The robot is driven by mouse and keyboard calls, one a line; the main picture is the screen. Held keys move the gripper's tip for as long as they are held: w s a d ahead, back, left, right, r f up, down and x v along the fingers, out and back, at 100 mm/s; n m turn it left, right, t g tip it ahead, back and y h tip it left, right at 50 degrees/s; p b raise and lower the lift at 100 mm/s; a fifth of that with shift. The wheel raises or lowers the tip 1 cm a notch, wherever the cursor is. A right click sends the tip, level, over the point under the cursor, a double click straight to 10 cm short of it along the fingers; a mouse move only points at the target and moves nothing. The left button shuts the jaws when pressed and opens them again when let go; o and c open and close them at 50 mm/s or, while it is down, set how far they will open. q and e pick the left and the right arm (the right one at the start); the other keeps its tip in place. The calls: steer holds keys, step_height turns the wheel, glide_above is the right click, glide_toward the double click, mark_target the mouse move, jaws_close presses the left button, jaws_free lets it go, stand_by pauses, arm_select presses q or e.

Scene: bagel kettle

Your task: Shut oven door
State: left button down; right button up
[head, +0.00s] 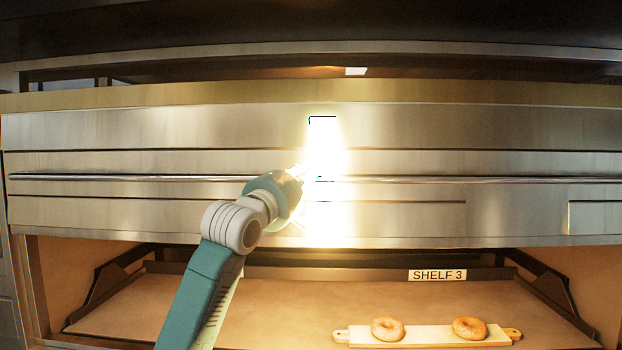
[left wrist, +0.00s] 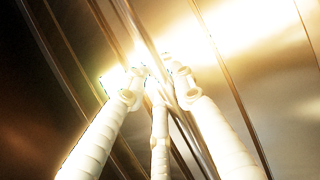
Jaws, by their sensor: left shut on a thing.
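The oven door (head: 420,130) is a wide brushed-metal panel across the middle of the head view. A long thin bar handle (head: 120,177) runs along it. A dark gap (head: 200,74) shows above the door's top edge; I cannot tell how far the door stands open. My left gripper (head: 298,175) is at the handle, near the middle, partly lost in bright glare. In the left wrist view, its three pale fingers (left wrist: 158,85) close around the handle bar (left wrist: 135,27). My right gripper is not in view.
Below the door is an open shelf labelled SHELF 3 (head: 437,275). On it a wooden board (head: 428,336) carries two bagels (head: 387,329) (head: 468,328). Dark slanted brackets stand at both sides of the shelf. A dark ledge (head: 300,22) overhangs the top.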

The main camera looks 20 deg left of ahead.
arm_select(q)
steer(key=b, duration=1)
glide_toward(320, 247)
steer(key=shift+g, duration=0.3)
steer(key=w, duration=0.3)
steer(key=w+r, duration=0.1)
steer(key=shift+w+d, duration=0.3)
steer(key=shift+d, duration=0.05)
step_height(320, 247, down, 19)
steer(key=b, duration=0.7)
steer(key=shift+b, duration=0.3)
steer(key=shift+f, duration=0.2)
steer(key=c, duration=1.8)
jaws_free()
steer(key=o, duration=0.4)
steer(key=shift+s+a, duration=0.15)
steer(key=shift+a, duration=0.05)
